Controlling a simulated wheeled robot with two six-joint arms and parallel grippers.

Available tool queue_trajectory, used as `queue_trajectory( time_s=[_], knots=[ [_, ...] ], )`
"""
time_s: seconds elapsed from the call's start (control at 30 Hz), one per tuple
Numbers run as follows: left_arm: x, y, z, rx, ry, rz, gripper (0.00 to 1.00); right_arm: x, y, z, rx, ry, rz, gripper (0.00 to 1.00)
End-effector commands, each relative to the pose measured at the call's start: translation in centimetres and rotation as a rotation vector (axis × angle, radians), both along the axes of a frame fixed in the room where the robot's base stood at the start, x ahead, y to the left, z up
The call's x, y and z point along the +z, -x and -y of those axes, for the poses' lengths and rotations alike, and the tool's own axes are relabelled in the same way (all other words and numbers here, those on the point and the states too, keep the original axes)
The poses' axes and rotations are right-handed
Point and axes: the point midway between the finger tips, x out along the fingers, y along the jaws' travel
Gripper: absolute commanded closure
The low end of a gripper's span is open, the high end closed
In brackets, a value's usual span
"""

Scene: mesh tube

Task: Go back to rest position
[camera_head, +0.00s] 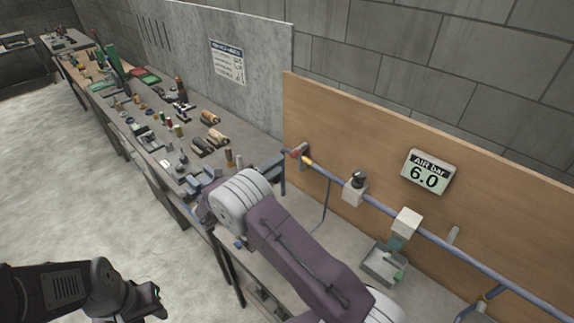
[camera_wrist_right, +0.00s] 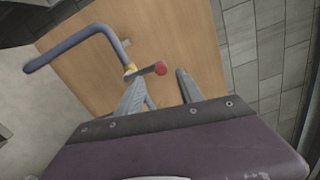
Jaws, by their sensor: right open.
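My right arm reaches from the lower right of the head view. Its gripper (camera_head: 268,165) is partly hidden behind its pale wrist joint, near the left end of a blue pipe (camera_head: 335,178). In the right wrist view my right gripper (camera_wrist_right: 160,77) has its two grey fingers apart. A red knob (camera_wrist_right: 160,68) with a yellow part beside it shows between and beyond the fingertips. I cannot tell whether a finger touches it. The knob also shows in the head view (camera_head: 295,153). My left arm's dark end (camera_head: 146,303) is low at the left; its jaws are not clear.
A wooden board (camera_head: 330,115) carries the blue pipe and an air display (camera_head: 428,171) reading 6.0 bar. A small tray (camera_head: 383,266) sits below the pipe. A long bench (camera_head: 150,155) with many small items runs back left. The pale floor (camera_head: 70,190) at left is clear.

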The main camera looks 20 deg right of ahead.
Motion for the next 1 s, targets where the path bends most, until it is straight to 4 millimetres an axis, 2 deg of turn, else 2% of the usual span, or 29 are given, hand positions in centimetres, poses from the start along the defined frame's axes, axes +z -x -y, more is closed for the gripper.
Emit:
queue_trajectory(
  time_s=[0.03, 0.2, 0.6, 0.67, 0.7, 0.77, 0.8, 0.87, 0.9, 0.93, 1.0],
  knots=[
    [-0.8, 0.0, 0.0, 0.0, 0.0, 0.0, 0.64, -0.3, 0.2, -0.8, 0.003, -0.001, 0.002, 0.56],
    [-1.1, 0.0, 0.0, 0.0, 0.0, 0.0, 0.64, -0.1, 0.8, -2.0, 0.001, 0.0, 0.0, 0.56],
    [-1.0, 0.0, 0.0, 0.0, 0.0, 0.0, 0.64, 0.0, 0.8, -2.1, 0.0, 0.0, 0.0, 0.56],
    [-1.5, 0.0, 0.0, 0.0, 0.0, 0.0, 0.64, -0.4, 0.8, -1.5, -0.011, 0.0, 0.001, 0.56],
    [-2.4, 0.0, 0.0, 0.0, 0.0, 0.001, 0.64, -0.3, 0.8, -0.5, -0.033, -0.011, 0.023, 0.56],
    [-3.9, 0.0, 0.0, 0.0, 0.0, 0.0, 0.64, 1.3, 0.8, 1.6, -0.079, -0.04, 0.087, 0.56],
    [-4.9, 0.0, 0.0, 0.0, 0.0, 0.0, 0.64, 2.4, 1.6, 3.5, -0.119, -0.056, 0.118, 0.56],
    [-6.6, 0.0, 0.0, 0.0, 0.0, 0.0, 0.64, 2.7, 4.6, 6.9, -0.225, -0.122, 0.133, 0.56],
    [-7.8, 0.0, 0.0, 0.0, 0.0, 0.0, 0.64, 1.6, 7.3, 9.0, -0.304, -0.211, 0.145, 0.56],
    [-8.5, 0.0, 0.0, 0.0, 0.0, 0.0, 0.64, 0.3, 9.6, 10.2, -0.367, -0.297, 0.177, 0.56],
    [-9.9, 0.0, 0.0, 0.0, 0.0, 0.0, 0.64, -3.5, 14.9, 11.3, -0.528, -0.524, 0.314, 0.56]
  ],
)
